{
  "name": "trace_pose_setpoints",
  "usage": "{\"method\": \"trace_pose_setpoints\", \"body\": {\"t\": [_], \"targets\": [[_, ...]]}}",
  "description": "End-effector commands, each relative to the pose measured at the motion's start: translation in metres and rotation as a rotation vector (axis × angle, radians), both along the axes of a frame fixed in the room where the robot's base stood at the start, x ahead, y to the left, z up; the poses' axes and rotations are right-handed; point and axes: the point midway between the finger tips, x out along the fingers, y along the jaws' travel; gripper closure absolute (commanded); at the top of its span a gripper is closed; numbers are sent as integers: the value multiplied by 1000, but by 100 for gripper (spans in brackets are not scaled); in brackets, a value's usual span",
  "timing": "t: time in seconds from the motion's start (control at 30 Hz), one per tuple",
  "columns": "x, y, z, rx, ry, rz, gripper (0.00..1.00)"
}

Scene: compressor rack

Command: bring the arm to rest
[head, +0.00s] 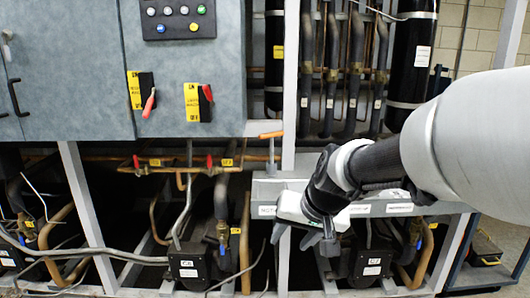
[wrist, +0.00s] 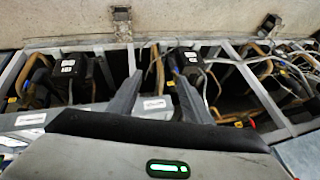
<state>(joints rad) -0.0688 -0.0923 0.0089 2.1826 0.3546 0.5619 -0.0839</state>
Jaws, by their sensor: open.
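My arm (head: 465,140) reaches in from the right edge of the head view, a large pale link leading to a black wrist. My gripper (head: 302,238) points down in front of the compressor rack, beside the grey horizontal rail (head: 385,207). In the wrist view its two dark fingers (wrist: 158,92) stand apart with nothing between them. A green light shows on the gripper's body. I cannot tell from these views whether the fingers touch the rack.
A grey control cabinet (head: 65,75) with red-handled switches (head: 149,104) is at upper left. Black compressors (head: 190,264), copper pipes and grey hoses fill the rack's lower part. An orange-handled valve (head: 271,136) stands left of my wrist. Floor shows at lower right.

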Motion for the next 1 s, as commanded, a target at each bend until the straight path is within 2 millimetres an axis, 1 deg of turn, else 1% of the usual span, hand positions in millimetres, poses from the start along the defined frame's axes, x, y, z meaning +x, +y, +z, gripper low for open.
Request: {"method": "trace_pose_setpoints", "body": {"t": [0.03,0.1,0.2,0.3,0.4,0.6,0.67,0.87,1.0], "targets": [[-26,-10,16,-27,-15,12,55],[-57,-22,26,-66,-14,27,55],[-95,-37,34,-117,-14,37,55],[-125,-50,38,-159,-12,39,55],[-150,-61,39,-199,-12,37,55],[-194,-82,35,-270,-8,22,55],[-193,-82,59,-270,-4,23,55],[-192,-81,102,-268,-4,24,55],[-192,-81,140,-268,-4,24,55]]}}
